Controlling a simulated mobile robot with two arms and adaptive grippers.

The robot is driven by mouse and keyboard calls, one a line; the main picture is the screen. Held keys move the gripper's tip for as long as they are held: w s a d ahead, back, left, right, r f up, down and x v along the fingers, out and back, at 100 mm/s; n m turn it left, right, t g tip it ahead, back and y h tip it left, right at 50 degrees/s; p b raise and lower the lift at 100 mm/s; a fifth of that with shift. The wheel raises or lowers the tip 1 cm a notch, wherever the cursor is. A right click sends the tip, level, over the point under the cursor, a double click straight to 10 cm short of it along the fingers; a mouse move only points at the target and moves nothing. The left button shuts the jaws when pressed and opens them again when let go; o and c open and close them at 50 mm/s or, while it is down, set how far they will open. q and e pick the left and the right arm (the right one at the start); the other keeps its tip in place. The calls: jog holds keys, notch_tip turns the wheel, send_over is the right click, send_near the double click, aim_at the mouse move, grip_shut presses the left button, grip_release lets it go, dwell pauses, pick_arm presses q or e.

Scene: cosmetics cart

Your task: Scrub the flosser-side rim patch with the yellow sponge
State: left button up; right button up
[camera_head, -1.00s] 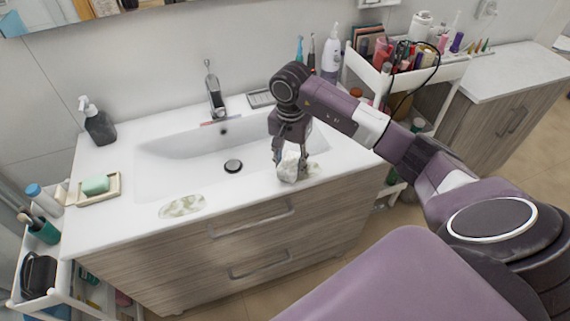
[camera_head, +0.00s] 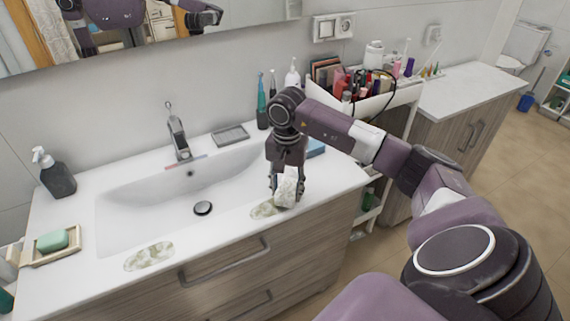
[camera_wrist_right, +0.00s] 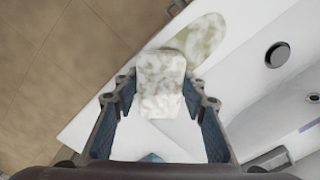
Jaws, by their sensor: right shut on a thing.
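My right gripper (camera_head: 286,188) is shut on a pale block (camera_head: 286,190), presumably the sponge; it looks whitish with grey-green mottling, not clearly yellow. In the right wrist view the block (camera_wrist_right: 160,80) sits between the fingertips (camera_wrist_right: 160,88). The right rim patch (camera_head: 262,209), a mottled grey-green stain, lies on the front rim of the sink; the block is at its right end and hides part of it. The patch also shows in the wrist view (camera_wrist_right: 205,38), beyond the block. Whether the block touches the rim is hard to tell. My left gripper is not directly in view.
A second stain (camera_head: 149,256) marks the rim at left. The basin has a drain (camera_head: 203,208) and a faucet (camera_head: 178,132). A soap dish (camera_head: 40,254) and dark dispenser (camera_head: 57,177) stand left. A blue item (camera_head: 315,147) lies behind my gripper; a loaded cart (camera_head: 375,103) stands right.

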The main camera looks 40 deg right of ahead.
dwell(0.5)
jog(key=shift+f+b, duration=0.8)
jog(key=shift+f, duration=0.05)
dwell(0.3)
jog(key=shift+a, duration=0.15)
